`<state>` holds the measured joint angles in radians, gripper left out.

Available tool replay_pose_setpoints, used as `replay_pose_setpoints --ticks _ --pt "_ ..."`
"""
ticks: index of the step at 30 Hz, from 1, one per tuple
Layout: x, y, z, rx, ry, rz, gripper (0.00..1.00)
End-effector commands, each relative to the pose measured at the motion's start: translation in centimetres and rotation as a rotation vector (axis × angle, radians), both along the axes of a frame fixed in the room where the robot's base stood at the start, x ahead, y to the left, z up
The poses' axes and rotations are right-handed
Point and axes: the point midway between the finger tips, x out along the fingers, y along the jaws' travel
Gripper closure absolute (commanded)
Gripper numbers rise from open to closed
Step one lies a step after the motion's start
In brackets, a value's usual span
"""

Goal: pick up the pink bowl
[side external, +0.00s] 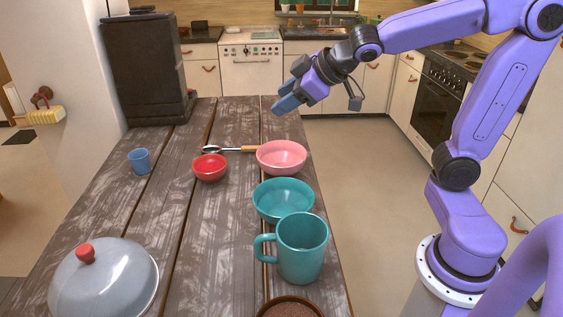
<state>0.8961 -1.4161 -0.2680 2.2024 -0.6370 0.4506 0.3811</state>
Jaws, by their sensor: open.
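The pink bowl (281,157) sits upright on the wooden table, near its right edge. It looks empty. My gripper (281,100) is open and holds nothing. It is in the air above the far right part of the table, beyond the pink bowl in the picture and apart from it. Its blue fingers point down and to the left.
A ladle (236,149) lies just left of the pink bowl. A red bowl (210,168), teal bowl (284,200), teal mug (302,250), blue cup (140,161), grey dome lid (104,280) and brown bowl (290,308) stand around. A dark appliance (148,70) is at the far left.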

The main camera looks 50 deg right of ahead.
Motion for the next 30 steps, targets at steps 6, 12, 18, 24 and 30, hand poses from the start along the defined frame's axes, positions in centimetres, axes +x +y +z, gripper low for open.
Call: replay_pose_setpoints --ticks 6,12,18,24,30 --pt "6.1 -4.4 1.9 0.069 -0.217 0.005 0.52" --pt "8.3 -8.1 2.0 0.142 -0.3 0.095 0.52" --pt "7.5 -11.7 0.3 0.252 -0.267 0.217 0.52" --pt "3.8 -15.0 -2.1 0.412 -0.145 0.323 0.52" --pt "-0.3 -17.2 -3.5 0.563 -0.02 0.385 0.52"
